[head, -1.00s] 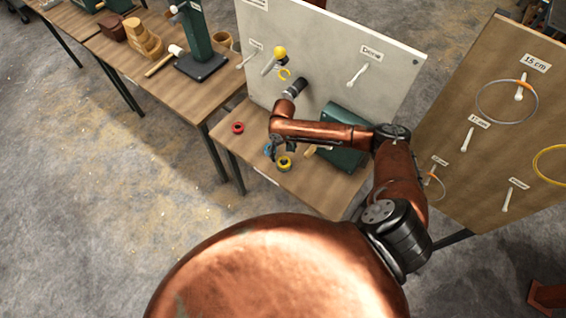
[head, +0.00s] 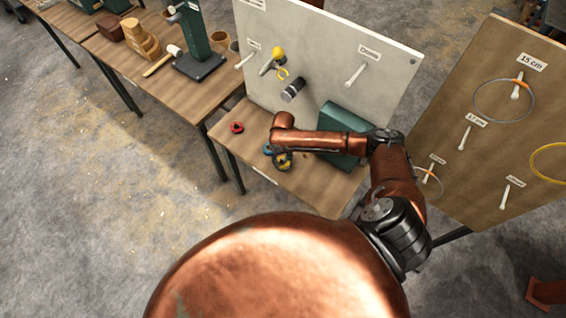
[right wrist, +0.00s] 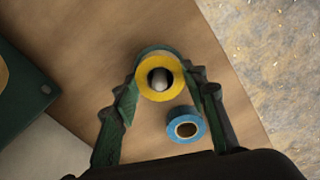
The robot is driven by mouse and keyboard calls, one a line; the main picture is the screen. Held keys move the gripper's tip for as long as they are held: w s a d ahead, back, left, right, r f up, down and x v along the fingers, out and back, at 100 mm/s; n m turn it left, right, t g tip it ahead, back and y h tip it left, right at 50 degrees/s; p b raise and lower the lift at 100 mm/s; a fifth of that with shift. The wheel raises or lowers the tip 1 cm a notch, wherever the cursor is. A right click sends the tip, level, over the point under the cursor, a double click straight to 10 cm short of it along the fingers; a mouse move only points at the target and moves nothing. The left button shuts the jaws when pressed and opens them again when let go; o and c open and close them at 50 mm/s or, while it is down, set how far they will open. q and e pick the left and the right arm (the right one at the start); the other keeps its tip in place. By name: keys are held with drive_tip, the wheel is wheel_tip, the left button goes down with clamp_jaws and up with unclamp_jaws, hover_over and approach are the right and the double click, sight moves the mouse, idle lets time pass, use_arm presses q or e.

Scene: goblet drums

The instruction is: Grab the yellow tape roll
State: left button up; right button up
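The yellow tape roll (right wrist: 160,76) lies on the wooden table between the two fingertips of my right gripper (right wrist: 163,74) in the right wrist view. The fingers stand apart on either side of it, and I cannot tell whether they touch it. A dark green rim shows behind the roll, and a pale round spot shows in its hole. In the head view my right gripper (head: 280,157) is over the table and partly hides the yellow roll. My left gripper is not in view.
A blue tape roll (right wrist: 186,128) lies close by, between the fingers nearer the palm. A red roll (head: 237,127) lies to the left on the table. A green box (head: 338,121) stands to the right, against the pale pegboard (head: 325,60).

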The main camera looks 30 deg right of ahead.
drive_tip(key=c, duration=0.6)
